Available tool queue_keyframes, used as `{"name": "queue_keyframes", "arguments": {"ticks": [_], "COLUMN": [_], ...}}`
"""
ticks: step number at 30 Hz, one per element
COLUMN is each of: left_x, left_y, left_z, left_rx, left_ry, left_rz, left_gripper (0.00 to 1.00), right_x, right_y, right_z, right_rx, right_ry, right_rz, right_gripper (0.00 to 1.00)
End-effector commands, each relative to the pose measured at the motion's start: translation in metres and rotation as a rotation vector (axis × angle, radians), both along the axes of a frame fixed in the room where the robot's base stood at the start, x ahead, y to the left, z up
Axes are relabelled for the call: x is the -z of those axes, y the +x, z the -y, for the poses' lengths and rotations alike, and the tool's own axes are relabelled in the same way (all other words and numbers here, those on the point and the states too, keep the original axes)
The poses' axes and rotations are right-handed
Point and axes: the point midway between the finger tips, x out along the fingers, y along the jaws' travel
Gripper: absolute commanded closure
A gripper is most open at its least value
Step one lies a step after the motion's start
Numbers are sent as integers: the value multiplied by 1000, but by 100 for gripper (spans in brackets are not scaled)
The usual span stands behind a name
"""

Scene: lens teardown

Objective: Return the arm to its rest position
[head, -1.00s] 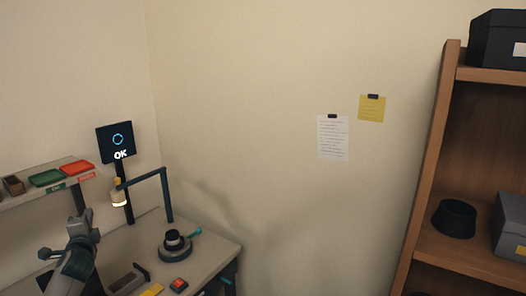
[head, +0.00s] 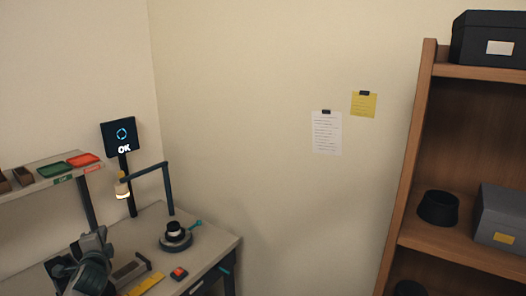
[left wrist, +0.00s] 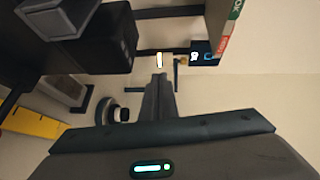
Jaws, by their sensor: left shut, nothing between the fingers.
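My left arm shows at the lower left of the head view, in front of the workbench (head: 215,255). My left gripper (head: 62,269) is at its end, small and dark. In the left wrist view the gripper (left wrist: 158,78) is shut with nothing held, clear of the bench items. My right gripper is in neither view.
On the bench stand a round fixture with a dark ring (head: 175,236), a red-buttoned box (head: 179,273), a yellow strip (head: 146,284) and a lamp arm (head: 147,171). A screen (head: 121,138) reads OK. A tray shelf (head: 45,184) is left; a wooden shelf (head: 405,170) is right.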

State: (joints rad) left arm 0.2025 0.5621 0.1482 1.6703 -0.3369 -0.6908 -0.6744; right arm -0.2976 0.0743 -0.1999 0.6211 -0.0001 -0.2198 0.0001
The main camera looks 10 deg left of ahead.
Motion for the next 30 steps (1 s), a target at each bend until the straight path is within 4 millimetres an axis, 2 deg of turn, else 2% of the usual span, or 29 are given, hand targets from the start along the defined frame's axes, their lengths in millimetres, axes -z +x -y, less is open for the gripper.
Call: {"name": "queue_keyframes", "arguments": {"ticks": [8,11,15,17,21,25,30], "left_x": [65,98,150,170,209,236,252], "left_y": [-30,-51,-95,-117,-174,-233,-304], "left_z": [56,88,143,167,223,275,331], "left_rx": [10,8,-8,-21,-62,-115,-195], "left_ry": [-167,-263,-433,-507,-680,-839,-1012], "left_rz": [-57,-90,-155,-188,-264,-342,-436], "left_gripper": [100,100,100,100,100,100,100], "right_x": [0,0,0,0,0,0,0], "right_y": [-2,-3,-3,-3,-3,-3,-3], "right_z": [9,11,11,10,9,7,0], "right_rx": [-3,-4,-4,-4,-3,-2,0], "right_ry": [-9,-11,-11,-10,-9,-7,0], "right_rz": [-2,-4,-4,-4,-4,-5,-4], "right_gripper": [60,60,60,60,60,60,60]}}
